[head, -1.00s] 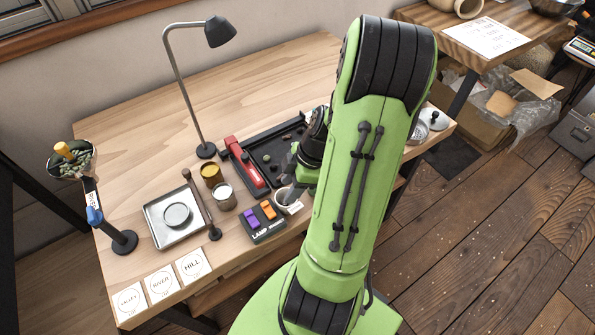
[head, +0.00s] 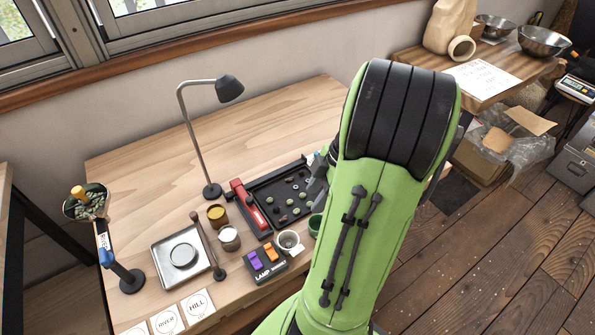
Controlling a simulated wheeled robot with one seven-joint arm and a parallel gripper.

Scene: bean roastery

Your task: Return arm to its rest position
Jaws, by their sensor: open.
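My green arm (head: 365,210) rises in the right middle of the head view, its large black elbow cover at the top. My gripper (head: 316,186) is mostly hidden behind this arm. Only a dark grey part shows at the arm's left edge, over the right end of the black bean tray. I see nothing held in it, but its fingertips are not clear.
A side table (head: 430,62) stands at right. The bench's back left is clear.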

